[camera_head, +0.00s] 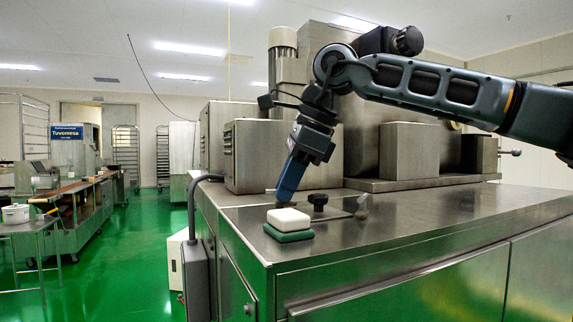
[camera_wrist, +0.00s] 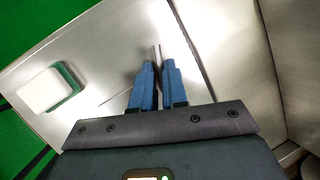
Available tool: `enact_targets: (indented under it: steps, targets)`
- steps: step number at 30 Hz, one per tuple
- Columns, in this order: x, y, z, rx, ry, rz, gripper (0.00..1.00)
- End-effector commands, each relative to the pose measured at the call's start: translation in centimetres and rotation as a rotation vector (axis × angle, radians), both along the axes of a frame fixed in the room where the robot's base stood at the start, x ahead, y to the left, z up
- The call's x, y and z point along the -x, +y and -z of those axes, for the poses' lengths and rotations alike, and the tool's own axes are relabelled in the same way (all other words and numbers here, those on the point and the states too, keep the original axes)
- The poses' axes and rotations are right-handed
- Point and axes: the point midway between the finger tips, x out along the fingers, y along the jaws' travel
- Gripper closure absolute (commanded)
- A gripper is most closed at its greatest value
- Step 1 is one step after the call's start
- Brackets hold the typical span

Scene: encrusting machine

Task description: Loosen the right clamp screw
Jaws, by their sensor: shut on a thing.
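My gripper (camera_head: 283,197) points down at the steel bench top, its blue fingers close together. In the wrist view, the fingers (camera_wrist: 157,66) are shut on a thin metal piece (camera_wrist: 156,52) that shows past their tips. I cannot tell for sure whether this piece is the right clamp screw, as the fingers hide most of it. In the head view, a black knob (camera_head: 318,200) stands just right of my fingertips, apart from them. A small brownish-grey part (camera_head: 362,206) stands further right.
A white block on a green base (camera_head: 289,219) sits near the bench's front corner, close to my gripper; the wrist view shows the white block (camera_wrist: 40,89) at left. Steel housings (camera_head: 408,150) stand behind. The bench top (camera_head: 450,205) is clear at right.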

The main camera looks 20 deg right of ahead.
Motion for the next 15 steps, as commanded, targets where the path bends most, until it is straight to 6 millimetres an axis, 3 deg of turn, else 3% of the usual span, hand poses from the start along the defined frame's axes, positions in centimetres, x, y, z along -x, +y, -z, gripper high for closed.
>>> enact_targets:
  steps: [1, 15]
  targets:
    - [-0.05, 0.02, -0.64, -0.004, 0.003, -0.045, 1.0]
    - [-0.59, -0.11, -0.55, -0.006, 0.003, -0.492, 1.0]
